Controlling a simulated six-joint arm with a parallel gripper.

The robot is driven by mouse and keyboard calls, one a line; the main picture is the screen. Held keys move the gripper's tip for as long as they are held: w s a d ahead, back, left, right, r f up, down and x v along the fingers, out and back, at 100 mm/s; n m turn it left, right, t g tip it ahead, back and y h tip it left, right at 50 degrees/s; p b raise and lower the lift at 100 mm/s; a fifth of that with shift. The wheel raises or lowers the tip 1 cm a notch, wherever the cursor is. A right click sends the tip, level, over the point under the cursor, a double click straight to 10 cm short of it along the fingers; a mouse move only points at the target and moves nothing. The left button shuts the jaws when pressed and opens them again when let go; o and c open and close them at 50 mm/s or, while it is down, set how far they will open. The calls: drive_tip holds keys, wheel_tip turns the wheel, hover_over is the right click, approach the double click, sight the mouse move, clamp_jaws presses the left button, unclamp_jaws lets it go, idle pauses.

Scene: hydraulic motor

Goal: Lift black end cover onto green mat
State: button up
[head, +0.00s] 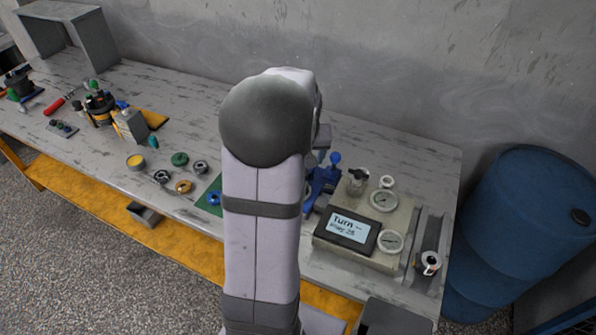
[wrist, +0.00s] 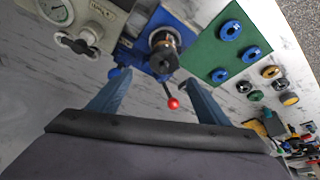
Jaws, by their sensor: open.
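My gripper (wrist: 158,80) is open and empty in the wrist view, its two blue-grey fingers spread apart. Beyond the fingertips, a dark cylindrical part (wrist: 163,60) stands on a blue fixture (wrist: 138,48); it may be the black end cover, but I cannot be sure. A lever with a red ball (wrist: 173,103) shows between the fingers. The green mat (wrist: 203,48) lies beside the fixture, with several blue rings (wrist: 230,30) on it. In the head view my arm hides my gripper and most of the mat (head: 206,203); the blue fixture (head: 322,183) shows partly at the right.
A gauge panel (head: 362,215) with a display stands right of my arm. Several small rings and caps, including a green one (head: 180,159), lie left of the mat. A grey block (head: 131,125) stands farther left. A blue barrel (head: 525,225) is beyond the bench's right end.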

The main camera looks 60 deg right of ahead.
drive_tip(key=shift+f, duration=0.15)
drive_tip(key=shift+p+x, duration=0.4)
drive_tip(key=shift+x, duration=0.55)
drive_tip(key=shift+w+f+p, duration=0.2)
drive_tip(key=shift+f+p, duration=0.15)
drive_tip(key=p+x, duration=0.1)
drive_tip(key=x, duration=0.1)
drive_tip(key=shift+w+f, duration=0.2)
drive_tip(key=shift+f, duration=0.2)
drive_tip(key=shift+p+x, duration=0.35)
drive_tip(key=shift+x, duration=0.45)
drive_tip(key=c, duration=1.3)
drive_tip(key=shift+r, duration=0.1)
drive_tip(key=shift+c, duration=0.2)
